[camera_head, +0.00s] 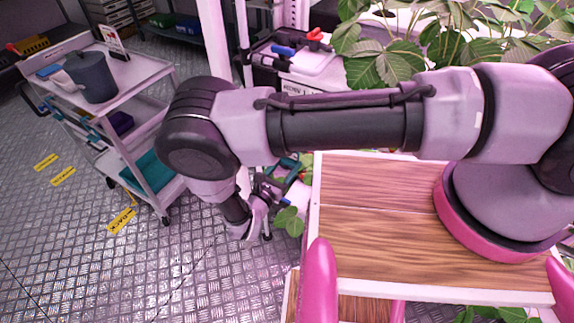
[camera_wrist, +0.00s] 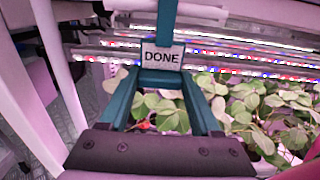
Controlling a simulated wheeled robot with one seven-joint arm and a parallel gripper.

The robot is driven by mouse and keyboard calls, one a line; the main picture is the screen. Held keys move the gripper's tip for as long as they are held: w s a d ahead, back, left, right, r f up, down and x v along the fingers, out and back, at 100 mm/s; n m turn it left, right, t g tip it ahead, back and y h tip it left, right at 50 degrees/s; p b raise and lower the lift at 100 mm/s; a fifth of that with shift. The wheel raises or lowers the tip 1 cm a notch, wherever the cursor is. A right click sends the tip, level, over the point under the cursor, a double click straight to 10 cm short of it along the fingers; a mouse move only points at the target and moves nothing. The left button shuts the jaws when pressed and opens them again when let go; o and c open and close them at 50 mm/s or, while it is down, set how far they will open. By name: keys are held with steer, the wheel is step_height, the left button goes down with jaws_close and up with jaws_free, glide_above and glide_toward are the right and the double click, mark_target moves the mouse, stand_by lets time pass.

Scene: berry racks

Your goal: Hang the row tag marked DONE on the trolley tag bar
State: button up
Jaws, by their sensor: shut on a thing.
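In the wrist view, a white tag marked DONE (camera_wrist: 161,57) is between the tips of my gripper (camera_wrist: 162,78), whose teal fingers are shut on it. A teal strip (camera_wrist: 167,18) rises above the tag; I cannot tell if it is part of it. In the head view, my gripper (camera_head: 288,170) is low beside the rack, mostly hidden by the arm and leaves, and the tag cannot be made out. The white trolley (camera_head: 151,72) stands at the left, well away from my gripper. I cannot clearly pick out its tag bar.
A grey watering can (camera_head: 91,76) stands on the trolley's top shelf. Leafy plants (camera_wrist: 255,105) and lit rails (camera_wrist: 240,62) lie beyond my gripper. A white post (camera_head: 216,45) stands between trolley and rack. Patterned metal floor with yellow labels (camera_head: 122,220) is open at the left.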

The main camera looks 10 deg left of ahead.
steer(key=shift+r, duration=0.25)
steer(key=shift+r, duration=0.7)
steer(key=shift+s, duration=0.1)
steer(key=v, duration=0.7)
stand_by(0.6)
stand_by(0.6)
